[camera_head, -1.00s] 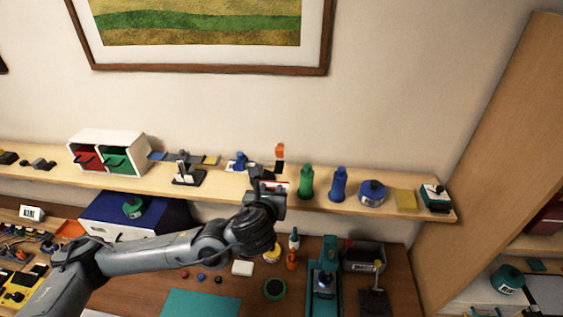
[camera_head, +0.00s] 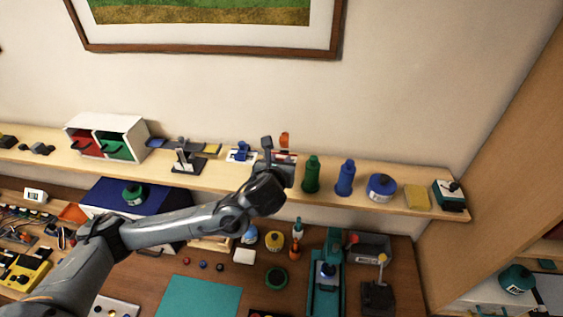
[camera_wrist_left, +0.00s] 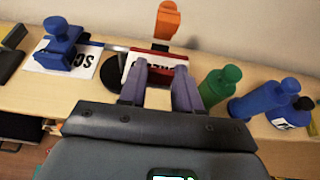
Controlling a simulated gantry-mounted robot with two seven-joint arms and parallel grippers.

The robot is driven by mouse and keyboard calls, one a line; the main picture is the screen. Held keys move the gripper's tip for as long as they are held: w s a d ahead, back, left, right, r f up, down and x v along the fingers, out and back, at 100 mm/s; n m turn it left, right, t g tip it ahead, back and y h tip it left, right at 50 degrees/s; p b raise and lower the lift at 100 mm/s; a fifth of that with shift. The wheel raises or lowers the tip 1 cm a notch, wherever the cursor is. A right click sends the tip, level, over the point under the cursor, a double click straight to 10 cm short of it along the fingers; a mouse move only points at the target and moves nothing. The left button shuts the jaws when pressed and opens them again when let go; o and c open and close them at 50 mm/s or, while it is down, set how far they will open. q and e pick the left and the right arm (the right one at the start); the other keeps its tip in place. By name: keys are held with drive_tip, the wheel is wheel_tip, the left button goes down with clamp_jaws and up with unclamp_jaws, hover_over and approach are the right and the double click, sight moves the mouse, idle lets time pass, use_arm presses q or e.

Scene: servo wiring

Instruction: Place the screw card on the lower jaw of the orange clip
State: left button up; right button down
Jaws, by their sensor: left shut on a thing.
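The orange clip (camera_head: 284,139) stands on the wall shelf behind my left gripper (camera_head: 277,160). In the left wrist view, the orange clip (camera_wrist_left: 167,20) rises just beyond the screw card (camera_wrist_left: 153,68), which is white with a red edge and dark lettering. My left gripper (camera_wrist_left: 160,85) is shut on the screw card, with a finger at each side. The card is in front of the clip and hides most of its lower part, so I cannot tell whether the card touches the lower jaw. My right gripper is not in view.
A blue clip (camera_wrist_left: 63,42) with a white card at its base stands to the left on the shelf. A green bottle (camera_head: 311,175) and a blue bottle (camera_head: 345,178) stand close to the right of my gripper. The shelf's front edge lies under my arm.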

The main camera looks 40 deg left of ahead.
use_arm(q)
drive_tip(key=shift+f, duration=0.1)
idle(0.3)
drive_tip(key=o, duration=1)
